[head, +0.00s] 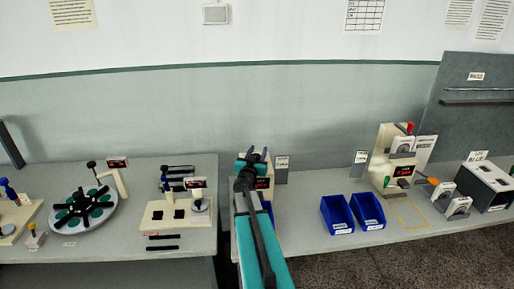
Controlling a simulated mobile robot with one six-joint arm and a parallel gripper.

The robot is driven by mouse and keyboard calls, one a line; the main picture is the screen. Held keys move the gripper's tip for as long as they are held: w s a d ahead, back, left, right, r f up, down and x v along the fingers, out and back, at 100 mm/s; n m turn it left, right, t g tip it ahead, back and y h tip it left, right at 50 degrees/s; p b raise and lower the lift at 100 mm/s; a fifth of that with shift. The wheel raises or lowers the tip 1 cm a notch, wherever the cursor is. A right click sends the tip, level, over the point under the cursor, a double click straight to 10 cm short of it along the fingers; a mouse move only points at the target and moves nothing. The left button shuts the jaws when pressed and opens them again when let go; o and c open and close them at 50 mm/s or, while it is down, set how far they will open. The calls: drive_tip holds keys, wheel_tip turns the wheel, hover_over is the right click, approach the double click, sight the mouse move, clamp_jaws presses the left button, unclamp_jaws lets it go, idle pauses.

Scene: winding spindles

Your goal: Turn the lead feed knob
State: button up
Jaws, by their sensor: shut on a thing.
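My gripper (256,153) is in the middle of the head view, at the end of my teal and black arm. Its two dark fingertips point away from me, in front of a small cream machine (263,184) with a red display. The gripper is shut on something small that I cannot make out. My arm hides most of that machine, and any knob on it. I cannot tell which knob is the lead feed knob.
Two blue bins (337,214) stand right of my arm, with bare bench (300,205) between. A grey boxy unit (487,183) is at far right. On the left bench are a cream block station (178,212) and a round turntable (82,228).

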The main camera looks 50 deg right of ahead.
drive_tip(key=shift+s+d+r+m+g+h+p, duration=0.15)
drive_tip(key=shift+m+g+h+p, duration=0.25)
drive_tip(key=shift+g+p, duration=0.3)
drive_tip(key=shift+r+m+g+h+p, duration=0.1)
drive_tip(key=shift+m+g+h+p, duration=0.1)
drive_tip(key=shift+m+g+p, duration=0.5)
drive_tip(key=shift+g, duration=0.3)
drive_tip(key=shift+s+d+m+g+h, duration=0.15)
drive_tip(key=shift+m+g+h, duration=0.25)
drive_tip(key=shift+m+g, duration=0.55)
drive_tip(key=shift+s+m+g, duration=0.25)
drive_tip(key=shift+s+g, duration=0.05)
drive_tip(key=shift+g, duration=0.45)
drive_tip(key=shift+s+g, duration=0.1)
drive_tip(key=shift+g, duration=0.2)
drive_tip(key=shift+f, duration=0.1)
drive_tip(key=o, duration=1.1)
drive_tip(key=shift+c, duration=0.2)
drive_tip(key=shift+f, duration=0.1)
drive_tip(key=shift+s, duration=0.1)
